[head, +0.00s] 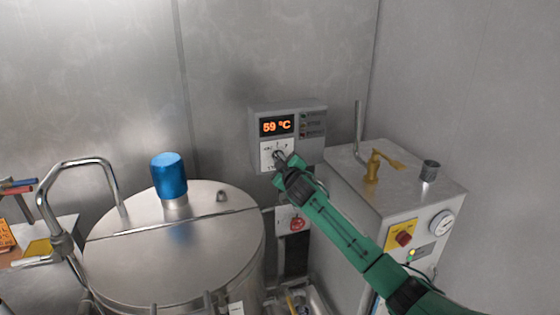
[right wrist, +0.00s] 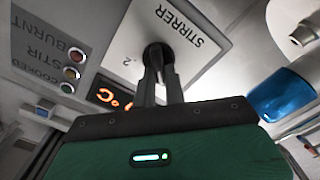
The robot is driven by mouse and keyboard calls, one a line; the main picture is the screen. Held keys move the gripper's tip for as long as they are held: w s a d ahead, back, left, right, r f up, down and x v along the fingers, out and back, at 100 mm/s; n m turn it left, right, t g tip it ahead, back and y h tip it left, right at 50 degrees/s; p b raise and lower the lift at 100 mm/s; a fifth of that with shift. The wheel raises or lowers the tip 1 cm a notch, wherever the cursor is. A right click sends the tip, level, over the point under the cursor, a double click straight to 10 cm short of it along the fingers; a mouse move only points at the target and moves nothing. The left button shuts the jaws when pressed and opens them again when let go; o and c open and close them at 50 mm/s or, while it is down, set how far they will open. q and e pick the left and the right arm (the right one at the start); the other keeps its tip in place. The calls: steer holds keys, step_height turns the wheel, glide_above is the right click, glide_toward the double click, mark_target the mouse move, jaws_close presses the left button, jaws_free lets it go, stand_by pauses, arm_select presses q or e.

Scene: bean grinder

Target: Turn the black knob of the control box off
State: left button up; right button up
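The control box (head: 312,115) is a grey box on the back wall with an orange display reading 59 °C. Its black knob (right wrist: 157,52) sits on a white plate marked STIRRER, seen upside down in the right wrist view. My right gripper (right wrist: 159,75) reaches the knob from the front right, and its two fingers are close together on either side of the knob's grip. In the head view my right gripper (head: 281,160) covers most of the knob, so its setting is hard to read. My left gripper is in neither view.
A steel kettle (head: 150,245) with a blue motor cap (head: 169,176) stands left of the box. A steel cabinet (head: 440,195) with a brass tap (head: 373,166) and a gauge stands close to the right of my arm. A red switch (head: 297,224) is below the box.

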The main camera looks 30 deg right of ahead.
steer(key=o, duration=0.4)
steer(key=shift+o, duration=0.2)
steer(key=b+v, duration=0.4)
steer(key=v, duration=1)
steer(key=shift+b, duration=0.4)
steer(key=shift+w, duration=0.1)
